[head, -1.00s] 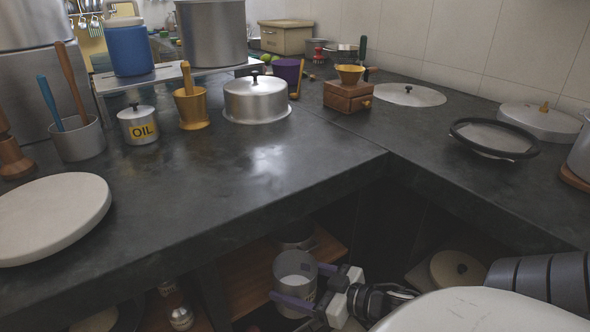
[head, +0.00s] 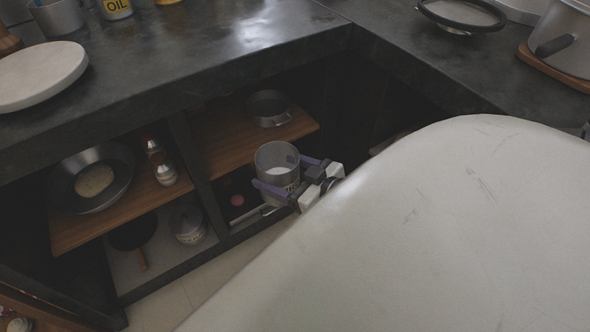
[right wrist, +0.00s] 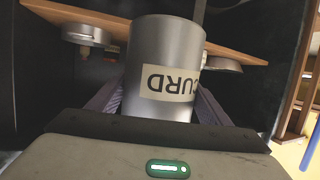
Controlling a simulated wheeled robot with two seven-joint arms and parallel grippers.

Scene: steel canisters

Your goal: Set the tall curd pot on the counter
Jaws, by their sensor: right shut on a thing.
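The tall curd pot (head: 272,153) is an open grey steel cylinder. In the head view it is upright, in front of the lower shelves and below the counter top. My right gripper (head: 273,172) is shut on it, one purple finger on each side. In the right wrist view the pot (right wrist: 165,50) stands between the fingers (right wrist: 160,105), its CURD label upside down in the picture. The dark stone counter (head: 205,62) runs above the shelves and turns a corner at the right. My left gripper is not in view.
A shallow steel pan (head: 268,108) stands on the wooden shelf (head: 225,148) behind the pot. The counter's edge (head: 300,65) overhangs these shelves. A round white board (head: 40,75) lies on the counter at left. The counter's middle stretch is bare. A black-rimmed sieve (head: 460,15) lies at right.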

